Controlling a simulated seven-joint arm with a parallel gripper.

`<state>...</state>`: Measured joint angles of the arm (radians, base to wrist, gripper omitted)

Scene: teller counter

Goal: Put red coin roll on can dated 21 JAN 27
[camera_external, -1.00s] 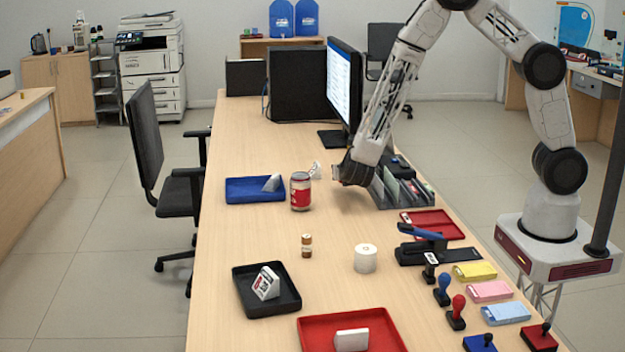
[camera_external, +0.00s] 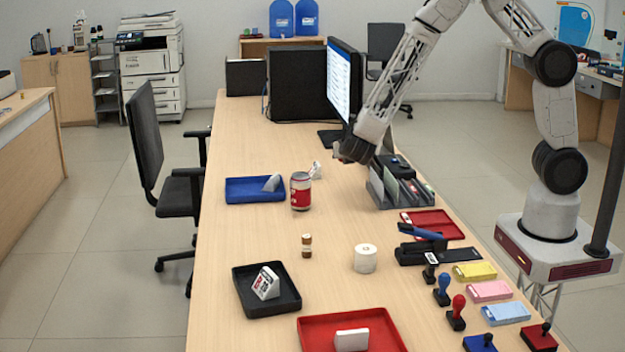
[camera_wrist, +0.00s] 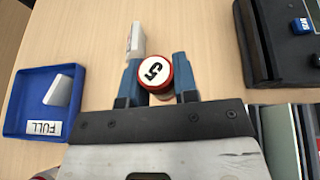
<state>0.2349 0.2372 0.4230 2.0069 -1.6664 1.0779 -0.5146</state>
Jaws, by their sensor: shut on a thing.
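My gripper (camera_wrist: 157,80) is shut on the red coin roll (camera_wrist: 155,72), whose round end shows a red rim and a white face with a "5". Blue fingertips press it from both sides. In the external view my gripper (camera_external: 343,152) is over the far part of the counter, beyond and right of the can; the roll cannot be made out there. A red and silver can (camera_external: 300,191) stands upright beside the blue tray. Its date cannot be read. A sliver of what looks like the can shows at the wrist view's lower left edge (camera_wrist: 46,174).
A blue tray (camera_external: 240,196) with a "FULL" card (camera_wrist: 42,127) lies left of the can, and a white card (camera_external: 315,170) stands behind it. The file organizer (camera_external: 386,201) and monitor (camera_external: 344,85) are close to my arm. A small brown cylinder (camera_external: 307,246) and paper roll (camera_external: 365,258) stand nearer.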

